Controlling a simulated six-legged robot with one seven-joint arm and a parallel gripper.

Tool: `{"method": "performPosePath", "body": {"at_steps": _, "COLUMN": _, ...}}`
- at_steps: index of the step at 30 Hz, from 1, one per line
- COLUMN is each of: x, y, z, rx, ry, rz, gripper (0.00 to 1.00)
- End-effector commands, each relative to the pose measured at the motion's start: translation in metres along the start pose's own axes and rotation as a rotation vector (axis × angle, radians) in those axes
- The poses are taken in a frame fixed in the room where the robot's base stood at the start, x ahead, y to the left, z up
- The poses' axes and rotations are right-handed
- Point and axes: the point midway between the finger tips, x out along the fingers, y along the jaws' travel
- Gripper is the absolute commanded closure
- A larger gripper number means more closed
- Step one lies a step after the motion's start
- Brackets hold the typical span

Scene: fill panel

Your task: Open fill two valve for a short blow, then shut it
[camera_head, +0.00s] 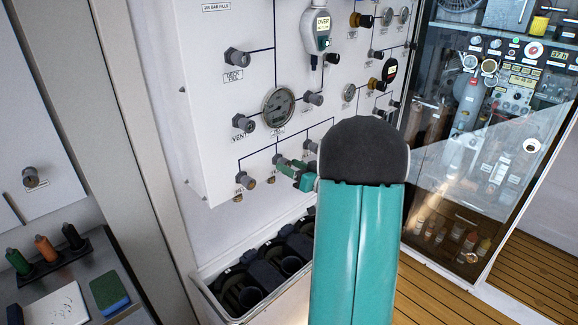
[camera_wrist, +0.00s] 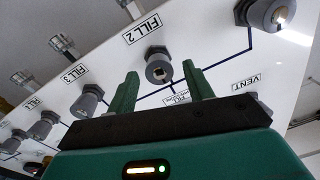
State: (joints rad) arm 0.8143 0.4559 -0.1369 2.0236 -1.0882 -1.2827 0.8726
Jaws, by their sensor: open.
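The fill two valve (camera_wrist: 159,66) is a grey knob on the white panel (camera_head: 225,130), beside the label FILL 2 in the wrist view. My gripper (camera_wrist: 162,74) is open and empty. Its two green fingers stand on either side of the knob in that view, with gaps between. In the head view my gripper (camera_head: 290,168) is at the panel's lower row of knobs, beside a grey knob (camera_head: 279,159). Whether the fingertips reach past the knob's front is hard to tell. My forearm covers part of the panel's lower right.
The FILL 3 knob (camera_wrist: 88,100) is just left of my gripper in the wrist view. A round gauge (camera_head: 278,107) and the VENT knob (camera_head: 243,122) sit above the row in the head view. A bin of dark items (camera_head: 225,312) stands below. A glass-fronted cabinet (camera_head: 470,130) is at right.

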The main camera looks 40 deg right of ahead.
Motion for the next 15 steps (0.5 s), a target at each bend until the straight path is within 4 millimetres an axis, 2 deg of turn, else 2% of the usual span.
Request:
{"method": "performPosePath", "body": {"at_steps": 4, "x": 0.0120, "y": -0.0003, "z": 0.0005, "rx": 0.001, "ry": -0.001, "rz": -0.002, "gripper": 0.48}}
{"method": "performPosePath", "body": {"at_steps": 12, "x": 0.0133, "y": -0.0001, "z": 0.0003, "rx": 0.001, "ry": 0.000, "rz": -0.001, "gripper": 0.48}}
{"method": "performPosePath", "body": {"at_steps": 15, "x": 0.0132, "y": -0.0001, "z": 0.0002, "rx": 0.001, "ry": 0.000, "rz": -0.001, "gripper": 0.66}}
